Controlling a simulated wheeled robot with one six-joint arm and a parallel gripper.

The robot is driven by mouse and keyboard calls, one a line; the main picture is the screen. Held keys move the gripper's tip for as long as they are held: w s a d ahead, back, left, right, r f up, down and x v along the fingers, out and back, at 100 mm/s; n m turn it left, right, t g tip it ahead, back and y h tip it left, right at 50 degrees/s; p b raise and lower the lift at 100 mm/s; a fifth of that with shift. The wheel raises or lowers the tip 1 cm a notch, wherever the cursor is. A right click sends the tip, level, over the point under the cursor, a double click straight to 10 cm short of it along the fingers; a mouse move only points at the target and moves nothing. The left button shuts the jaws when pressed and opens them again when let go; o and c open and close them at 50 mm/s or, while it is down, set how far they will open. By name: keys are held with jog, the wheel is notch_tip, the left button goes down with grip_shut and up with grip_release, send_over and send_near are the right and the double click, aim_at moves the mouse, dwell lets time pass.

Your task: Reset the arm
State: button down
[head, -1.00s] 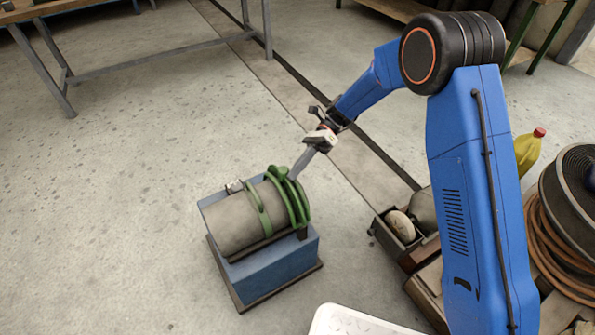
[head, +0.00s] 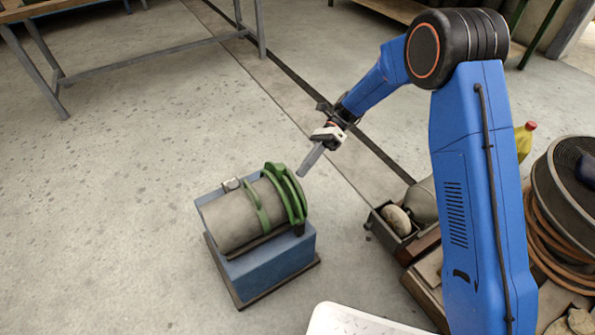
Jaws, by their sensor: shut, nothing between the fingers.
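My gripper (head: 311,160) is at the end of my blue arm, near the middle of the head view. Its fingers are shut and empty, pointing down and to the left. It hangs just above and to the right of a grey roll (head: 230,217) with green bands (head: 290,196), with a visible gap between them in the picture. The roll lies on its side on a blue stand (head: 268,262) with a dark base. My arm is bent at its elbow, upper right.
A bench with grey legs (head: 150,67) stands at the upper left. Right of my gripper, a small dark box (head: 381,232) holds a pale round thing. A yellow bottle (head: 524,143) and coiled brown hose (head: 553,245) are at the right. Open floor lies left of the stand.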

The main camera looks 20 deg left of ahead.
jog(key=w+d, duration=0.1)
jog(key=w, duration=0.6)
jog(key=shift+d, duration=0.25)
jog(key=shift+r, duration=0.15)
